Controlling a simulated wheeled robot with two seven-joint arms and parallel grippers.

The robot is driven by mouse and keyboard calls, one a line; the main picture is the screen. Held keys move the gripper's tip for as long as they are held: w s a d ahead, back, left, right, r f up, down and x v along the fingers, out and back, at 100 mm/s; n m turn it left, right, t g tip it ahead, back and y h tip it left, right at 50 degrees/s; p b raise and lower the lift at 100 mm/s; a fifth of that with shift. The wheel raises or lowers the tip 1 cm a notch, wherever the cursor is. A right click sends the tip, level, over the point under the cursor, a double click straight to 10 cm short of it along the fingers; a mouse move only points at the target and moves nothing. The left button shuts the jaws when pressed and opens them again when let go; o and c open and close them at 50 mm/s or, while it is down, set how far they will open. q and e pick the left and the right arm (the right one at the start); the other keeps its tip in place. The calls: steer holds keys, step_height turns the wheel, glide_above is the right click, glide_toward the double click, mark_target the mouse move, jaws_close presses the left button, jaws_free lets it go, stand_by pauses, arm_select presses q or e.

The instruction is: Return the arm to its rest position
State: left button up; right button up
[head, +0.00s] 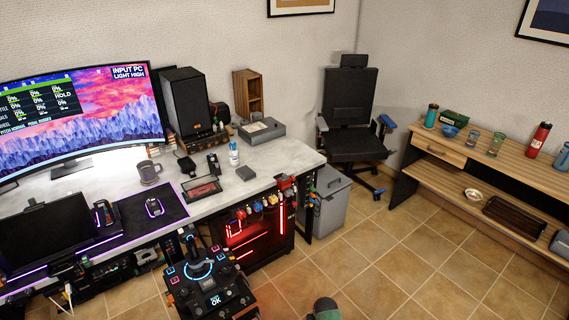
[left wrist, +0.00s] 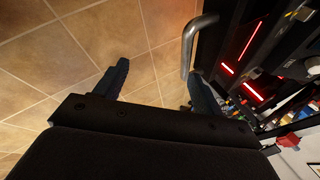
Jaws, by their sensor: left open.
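My left gripper (left wrist: 158,82) shows in the left wrist view with its two dark fingers spread wide apart. Only tan floor tiles show between the fingers, and it holds nothing. A curved grey metal bar (left wrist: 187,45) stands close to the right-hand finger; I cannot tell whether they touch. In the head view neither gripper can be made out. A dark rounded part (head: 325,308) shows at the bottom edge there, and I cannot tell whether it belongs to my arm. My right gripper is not in view.
A desk (head: 285,160) with a curved monitor (head: 85,105) fills the left. A joystick console (head: 208,285) stands before a red-lit PC case (head: 258,240). A grey bin (head: 332,205), an office chair (head: 350,110) and a wooden shelf (head: 500,150) stand beyond. The tiled floor (head: 420,255) is clear.

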arm_select(q)
steer(key=s+a+f+n+g, duration=0.1)
steer(key=s+f+n, duration=0.3)
steer(key=s, duration=0.6)
steer(key=s+a+f+n+g+b, duration=0.1)
steer(key=s+f+n, duration=0.4)
steer(key=s, duration=0.5)
steer(key=s+a+f+n+g, duration=0.2)
steer(key=s+a+f+n, duration=0.2)
steer(key=s, duration=0.6)
steer(key=shift+s+a+f+n+g+b, duration=0.35)
steer(key=shift+a+f, duration=0.25)
steer(key=shift+f, duration=0.35)
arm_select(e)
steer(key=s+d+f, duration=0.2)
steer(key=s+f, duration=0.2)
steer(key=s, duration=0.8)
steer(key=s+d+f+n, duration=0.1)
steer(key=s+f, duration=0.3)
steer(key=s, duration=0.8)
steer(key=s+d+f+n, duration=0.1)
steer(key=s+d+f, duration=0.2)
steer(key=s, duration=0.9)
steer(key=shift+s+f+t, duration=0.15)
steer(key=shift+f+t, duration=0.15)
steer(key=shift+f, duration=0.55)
